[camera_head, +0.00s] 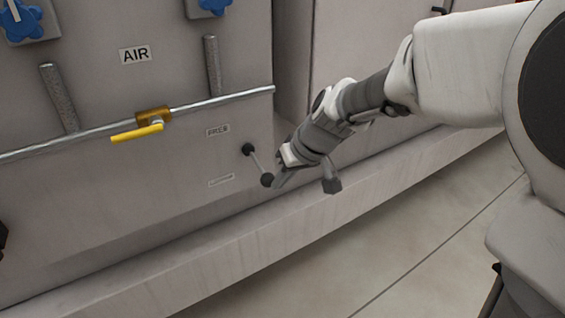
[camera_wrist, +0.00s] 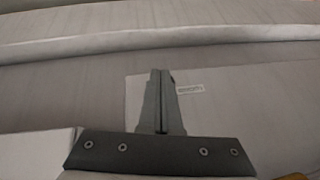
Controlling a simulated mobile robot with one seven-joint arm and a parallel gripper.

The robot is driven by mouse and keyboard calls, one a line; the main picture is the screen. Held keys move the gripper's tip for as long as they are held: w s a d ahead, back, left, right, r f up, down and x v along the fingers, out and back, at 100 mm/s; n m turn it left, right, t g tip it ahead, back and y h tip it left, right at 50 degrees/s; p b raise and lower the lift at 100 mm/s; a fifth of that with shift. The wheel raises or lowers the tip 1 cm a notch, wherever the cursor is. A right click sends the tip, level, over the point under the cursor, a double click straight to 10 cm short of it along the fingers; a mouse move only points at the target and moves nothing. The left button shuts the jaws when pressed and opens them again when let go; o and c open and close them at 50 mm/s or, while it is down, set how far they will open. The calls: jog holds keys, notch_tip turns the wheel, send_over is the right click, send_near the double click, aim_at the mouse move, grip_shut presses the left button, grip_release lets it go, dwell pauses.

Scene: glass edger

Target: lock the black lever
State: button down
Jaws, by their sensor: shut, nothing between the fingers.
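The black lever (camera_head: 257,164) is on the grey machine panel in the head view. It has a dark pivot at its upper left, a thin light rod, and a round black knob at its lower right end. The rod slants down to the right. My gripper (camera_head: 278,183) is shut and empty, with its fingertips close beside the knob on the right. I cannot tell whether they touch. In the wrist view the shut fingers (camera_wrist: 160,73) point at the panel near a small label (camera_wrist: 189,88). A small dark spot shows beside the right fingertip; I cannot tell whether it is the knob.
A pipe with a yellow valve handle (camera_head: 137,132) crosses the panel above the lever. Small labels sit above (camera_head: 217,130) and below (camera_head: 221,180) left of the lever. A long ledge (camera_head: 190,239) runs under the panel. The tiled floor (camera_head: 400,250) in front is clear.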

jog(key=shift+w+a+f+b, duration=0.1)
jog(key=shift+w+f+b, duration=0.05)
jog(key=shift+f+b, duration=0.55)
jog(key=shift+w+f+b, duration=0.1)
jog(key=shift+f+b, duration=0.45)
jog(key=shift+f, duration=0.25)
dwell(0.9)
